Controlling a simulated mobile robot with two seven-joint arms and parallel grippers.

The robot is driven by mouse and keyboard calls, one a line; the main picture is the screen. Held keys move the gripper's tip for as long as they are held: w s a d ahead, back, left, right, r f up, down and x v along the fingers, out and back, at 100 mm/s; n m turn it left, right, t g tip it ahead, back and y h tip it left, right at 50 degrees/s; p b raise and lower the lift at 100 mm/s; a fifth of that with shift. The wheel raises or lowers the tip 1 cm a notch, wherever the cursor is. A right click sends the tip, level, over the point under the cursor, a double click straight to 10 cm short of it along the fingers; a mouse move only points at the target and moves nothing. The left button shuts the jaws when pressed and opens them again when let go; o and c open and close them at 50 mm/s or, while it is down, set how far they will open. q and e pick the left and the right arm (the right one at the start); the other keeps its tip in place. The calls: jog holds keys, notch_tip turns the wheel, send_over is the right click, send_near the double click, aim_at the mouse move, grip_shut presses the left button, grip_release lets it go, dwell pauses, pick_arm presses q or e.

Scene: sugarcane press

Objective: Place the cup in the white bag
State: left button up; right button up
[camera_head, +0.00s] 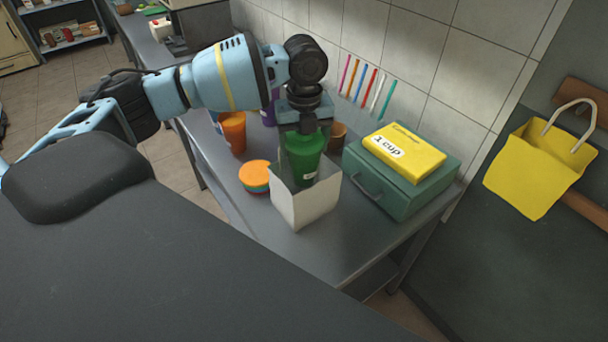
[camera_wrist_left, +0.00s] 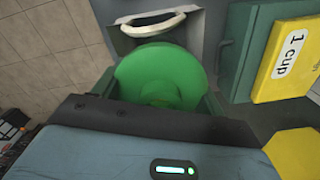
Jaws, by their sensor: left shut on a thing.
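A green cup (camera_head: 304,163) with a small white label is upright, its lower part inside the open white bag (camera_head: 306,207) on the metal table. The bag's front wall hides the cup's bottom, so I cannot tell whether it touches the bag's floor. My left gripper (camera_head: 303,130) is above the bag and shut on the cup near its top. In the left wrist view the cup's round green lid (camera_wrist_left: 160,75) fills the space between the fingers, and the bag's pale handle (camera_wrist_left: 155,24) shows beyond it. My right gripper is not in view.
A green box (camera_head: 400,190) with a yellow "1 cup" package (camera_head: 404,152) on top stands close right of the bag. Stacked coloured lids (camera_head: 255,175) and an orange cup (camera_head: 233,132) are on the left. A yellow bag (camera_head: 540,165) hangs at the right.

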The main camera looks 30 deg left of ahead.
aim_at(304, 176)
pick_arm(q)
jog(key=shift+f, duration=5.2)
jog(key=shift+f, duration=0.2)
jog(key=o, duration=1.7)
jog(key=shift+c, duration=0.2)
notch_tip(304, 176, up, 12)
jog(key=shift+r, duration=0.15)
